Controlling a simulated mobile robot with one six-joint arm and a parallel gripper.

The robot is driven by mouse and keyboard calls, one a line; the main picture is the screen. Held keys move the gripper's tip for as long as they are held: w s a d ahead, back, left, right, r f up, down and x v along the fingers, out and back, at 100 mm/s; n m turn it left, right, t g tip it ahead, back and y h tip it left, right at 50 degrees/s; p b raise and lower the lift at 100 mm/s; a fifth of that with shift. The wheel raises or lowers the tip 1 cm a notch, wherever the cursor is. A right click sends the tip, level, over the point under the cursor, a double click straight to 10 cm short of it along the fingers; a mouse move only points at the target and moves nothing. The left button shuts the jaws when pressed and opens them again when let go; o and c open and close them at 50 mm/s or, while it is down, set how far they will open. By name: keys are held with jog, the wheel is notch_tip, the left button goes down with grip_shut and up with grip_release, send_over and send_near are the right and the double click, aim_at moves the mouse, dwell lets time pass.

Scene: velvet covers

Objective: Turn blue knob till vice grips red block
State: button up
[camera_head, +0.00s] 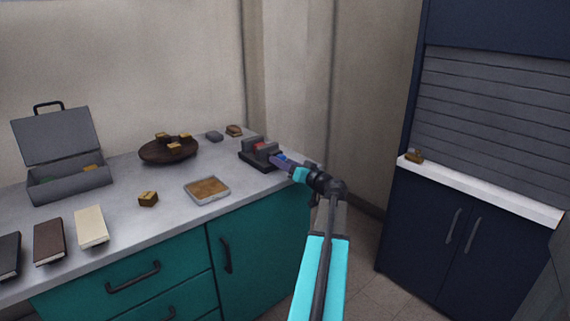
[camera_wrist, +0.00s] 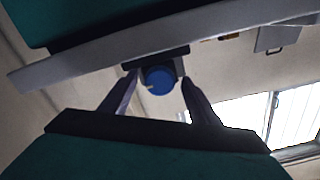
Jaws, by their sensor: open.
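The vice (camera_head: 247,156) is a dark grey clamp near the right end of the grey counter. The red block (camera_head: 261,146) shows between its jaws; whether both jaws touch it I cannot tell. The blue knob (camera_head: 282,157) is on the vice's right side, partly hidden by my gripper (camera_head: 280,162). In the wrist view, the round blue knob (camera_wrist: 160,80) shows face-on between the two fingers of my gripper (camera_wrist: 160,88). The fingers are open, one on either side of the knob, with gaps visible; contact is not clear.
The counter (camera_head: 130,178) also holds a grey toolbox (camera_head: 70,185), a brown bowl (camera_head: 168,154) with wooden pieces, a shallow tray (camera_head: 207,190), a small wooden block (camera_head: 148,199) and books (camera_head: 91,227). Floor is open between the teal cabinets and dark blue cupboard (camera_head: 450,230).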

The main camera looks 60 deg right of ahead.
jog(key=c, duration=1.1)
jog(key=shift+o, duration=0.2)
jog(key=shift+m, duration=0.4)
jog(key=m, duration=0.7)
jog(key=m+p, duration=0.2)
jog(key=m, duration=0.3)
jog(key=shift+r, duration=0.1)
jog(key=shift+m+p, duration=0.9)
jog(key=shift+m, duration=0.6)
